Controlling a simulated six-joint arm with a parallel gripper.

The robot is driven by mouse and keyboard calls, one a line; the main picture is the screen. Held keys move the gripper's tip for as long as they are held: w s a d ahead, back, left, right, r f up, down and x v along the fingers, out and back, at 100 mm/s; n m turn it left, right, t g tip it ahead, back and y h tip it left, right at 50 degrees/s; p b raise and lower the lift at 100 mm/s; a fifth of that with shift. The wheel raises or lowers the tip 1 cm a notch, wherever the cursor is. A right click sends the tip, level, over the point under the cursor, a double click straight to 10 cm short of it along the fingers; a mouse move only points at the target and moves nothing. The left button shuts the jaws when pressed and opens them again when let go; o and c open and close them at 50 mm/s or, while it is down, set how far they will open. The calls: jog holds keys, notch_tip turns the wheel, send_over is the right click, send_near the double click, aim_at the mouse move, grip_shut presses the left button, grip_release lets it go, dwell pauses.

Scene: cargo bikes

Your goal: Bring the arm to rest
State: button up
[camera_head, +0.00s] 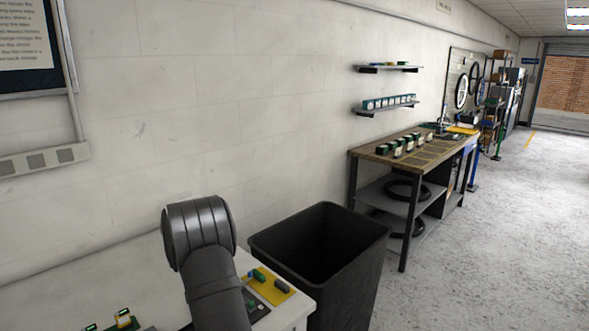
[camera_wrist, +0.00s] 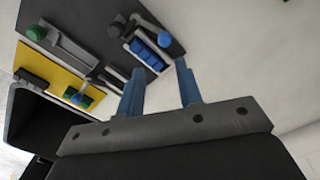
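My gripper (camera_wrist: 158,92) shows in the wrist view with its two blue fingers apart and nothing between them. It hangs above a white table with a dark mat (camera_wrist: 95,30) beyond the fingertips. In the head view my dark arm rises at the bottom centre over the white table (camera_head: 160,275); the gripper itself is hidden there.
A black bin (camera_head: 318,250) stands right beside the table; its rim also shows in the wrist view (camera_wrist: 35,110). A yellow mat (camera_head: 268,287) with small parts lies near the table's right end. A workbench (camera_head: 425,150) stands farther back. Open floor lies to the right.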

jog(key=shift+f, duration=1.95)
jog(key=o, duration=0.9)
jog(key=shift+c, duration=0.2)
jog(key=o, duration=0.4)
jog(key=shift+s+a+r, duration=0.1)
jog(key=shift+r, duration=0.15)
jog(key=shift+c, duration=0.2)
jog(key=shift+o, duration=1.3)
jog(key=s+r+n+t, duration=0.1)
jog(key=s+r+n, duration=0.2)
jog(key=r, duration=0.4)
jog(key=s+r+n+t, duration=0.2)
jog(key=s+r, duration=0.3)
jog(key=r, duration=0.3)
jog(key=shift+s+n+t+h, duration=0.3)
jog(key=shift+s+n, duration=0.1)
jog(key=shift+n, duration=0.2)
jog(key=x, duration=0.9)
jog(key=shift+w+f, duration=0.15)
jog(key=shift+f, duration=0.15)
jog(key=shift+r, duration=0.1)
jog(key=v, duration=1)
